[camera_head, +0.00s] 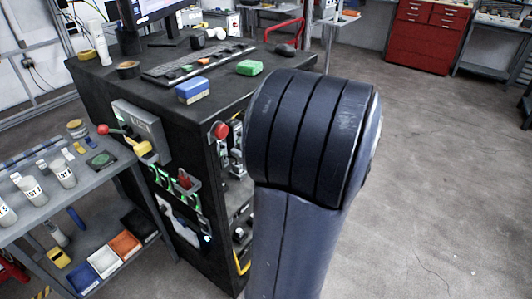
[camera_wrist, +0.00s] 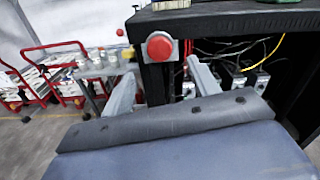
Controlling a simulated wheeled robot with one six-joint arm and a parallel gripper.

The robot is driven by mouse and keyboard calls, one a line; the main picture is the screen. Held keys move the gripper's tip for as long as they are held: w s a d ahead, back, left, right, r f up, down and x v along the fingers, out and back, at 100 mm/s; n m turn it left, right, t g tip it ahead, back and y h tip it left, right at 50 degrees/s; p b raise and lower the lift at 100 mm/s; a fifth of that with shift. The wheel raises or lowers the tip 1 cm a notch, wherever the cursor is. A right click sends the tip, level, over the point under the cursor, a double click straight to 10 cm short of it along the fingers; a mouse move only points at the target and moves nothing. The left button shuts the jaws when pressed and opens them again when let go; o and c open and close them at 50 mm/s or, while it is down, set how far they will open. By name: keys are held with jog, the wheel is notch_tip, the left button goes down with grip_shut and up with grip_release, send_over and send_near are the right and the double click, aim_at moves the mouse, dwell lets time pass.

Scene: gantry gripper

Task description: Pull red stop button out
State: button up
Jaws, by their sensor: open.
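The red stop button (camera_wrist: 159,46) is a round red knob on a light grey mount at the top of the cabinet's corner post. In the head view the button (camera_head: 221,131) sits on the dark cabinet (camera_head: 215,185), just left of my arm. In the wrist view my gripper (camera_wrist: 165,82) is open and empty, one finger on each side below the button. The fingers look apart from the button.
The cabinet top carries a keyboard (camera_head: 198,62), a blue box (camera_head: 193,90) and a green box (camera_head: 249,68). A grey box with a yellow-and-red lever (camera_head: 139,147) juts from the cabinet side. A workbench with cups (camera_head: 62,173) stands left. The floor at right is clear.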

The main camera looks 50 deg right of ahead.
aim_at(224, 133)
jog(key=shift+s+d, duration=0.2)
jog(key=shift+s, duration=2.3)
jog(key=shift+w+a+p, duration=0.15)
jog(key=shift+w+p, duration=0.05)
jog(key=shift+w, duration=1.7)
jog(key=shift+w+a+p, duration=0.15)
jog(key=shift+w, duration=1.7)
jog(key=shift+w+a+p, duration=0.15)
jog(key=shift+w+p, duration=0.05)
jog(key=shift+w, duration=1.7)
